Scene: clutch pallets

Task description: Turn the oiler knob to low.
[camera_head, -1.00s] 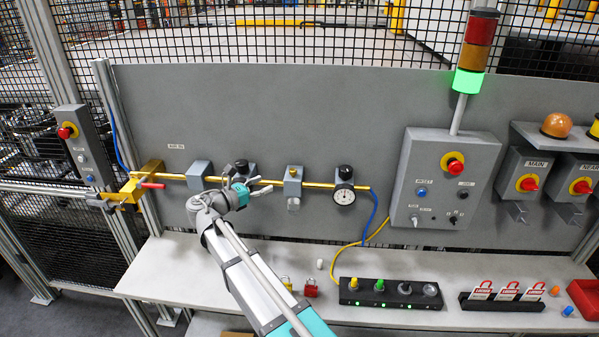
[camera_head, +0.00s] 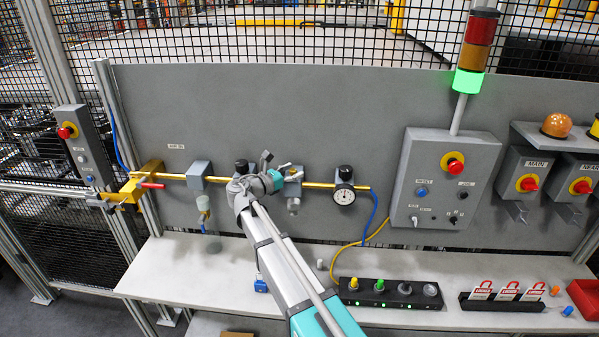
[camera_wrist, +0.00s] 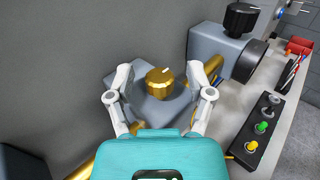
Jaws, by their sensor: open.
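The oiler is a grey block (camera_head: 293,188) on the brass air line in the middle of the panel, with a small bowl below it. In the wrist view its brass knob (camera_wrist: 160,84) sits on top of the grey block (camera_wrist: 178,107), with a pale mark towards the upper right. My gripper (camera_head: 282,168) is open at the oiler. In the wrist view the two fingers of my gripper (camera_wrist: 166,88) are spread to either side of the knob, with gaps on both sides. How deep the knob lies between them I cannot tell.
To the oiler's right is a gauge unit (camera_head: 344,192) with a black knob, also close in the wrist view (camera_wrist: 243,18). Left along the line are another grey block (camera_head: 198,175) and a red-handled valve (camera_head: 150,185). A button box (camera_head: 390,292) stands on the bench below.

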